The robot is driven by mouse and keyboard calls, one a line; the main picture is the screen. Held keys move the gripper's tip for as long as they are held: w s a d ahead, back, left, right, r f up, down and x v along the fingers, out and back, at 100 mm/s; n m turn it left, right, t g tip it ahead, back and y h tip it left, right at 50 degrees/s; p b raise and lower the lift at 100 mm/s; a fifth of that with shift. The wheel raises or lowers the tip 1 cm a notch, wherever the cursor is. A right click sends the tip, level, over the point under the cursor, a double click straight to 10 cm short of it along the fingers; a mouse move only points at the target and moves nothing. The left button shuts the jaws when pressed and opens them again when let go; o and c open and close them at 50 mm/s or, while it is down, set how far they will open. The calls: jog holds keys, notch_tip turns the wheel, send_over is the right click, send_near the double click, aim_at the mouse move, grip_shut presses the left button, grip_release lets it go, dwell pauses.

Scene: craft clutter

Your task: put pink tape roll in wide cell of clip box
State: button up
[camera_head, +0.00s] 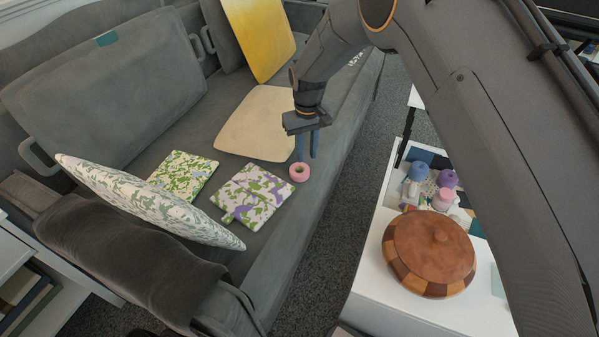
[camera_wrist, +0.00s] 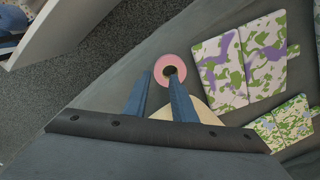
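The pink tape roll (camera_head: 300,179) lies flat on the grey sofa seat near its front edge. It also shows in the wrist view (camera_wrist: 171,59), hole facing the camera. My gripper (camera_head: 307,157) points down over the roll, its two blue fingers apart with nothing seen between them. In the wrist view the fingertips (camera_wrist: 160,74) reach the roll's near side; the right one overlaps the ring in the picture. I cannot tell whether they touch it. I cannot make out a clip box in either view.
Two patterned fabric pieces (camera_head: 251,194) (camera_head: 184,175) lie left of the roll, near a leaf-print cushion (camera_head: 150,200) and beige cushion (camera_head: 258,124). A white table (camera_head: 375,290) at right holds a round lidded wooden box (camera_head: 428,255) and several purple, blue and pink spools (camera_head: 446,179).

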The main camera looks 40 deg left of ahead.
aim_at(306, 167)
notch_tip(306, 167, down, 6)
jog(key=shift+w, duration=0.1)
jog(key=shift+c, duration=0.3)
grip_shut()
